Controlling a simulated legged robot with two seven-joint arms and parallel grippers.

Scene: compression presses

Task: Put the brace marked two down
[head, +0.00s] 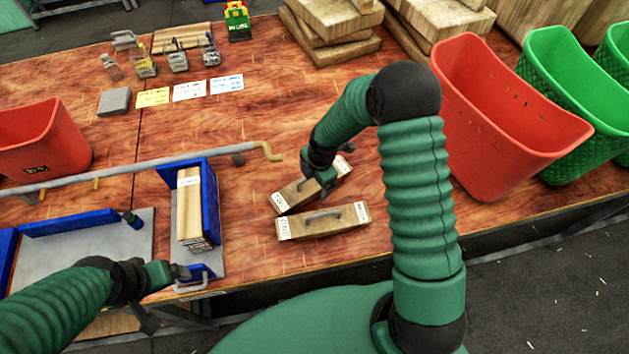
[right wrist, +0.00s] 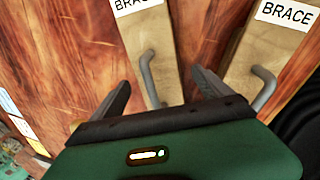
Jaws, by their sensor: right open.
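Two wooden braces with white end labels and grey handles lie side by side on the table: a rear brace (head: 296,196) and a front brace (head: 335,226). Their numbers are too small or cut off to read, so I cannot tell which is marked two. My right gripper (head: 326,184) is over the rear brace, open, its fingers apart on either side of that brace's handle (right wrist: 148,78) in the right wrist view. The other brace (right wrist: 262,50) lies to the right there. My left gripper (head: 177,284) is beside a blue press; its jaw opening is unclear.
The blue press (head: 211,205) holds a wooden block (head: 189,205) upright. A long grey bar (head: 130,168) crosses the table at left. Red bins (head: 500,110) (head: 40,140) and a green bin (head: 570,95) flank the area. Stacked boards (head: 335,50) lie behind.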

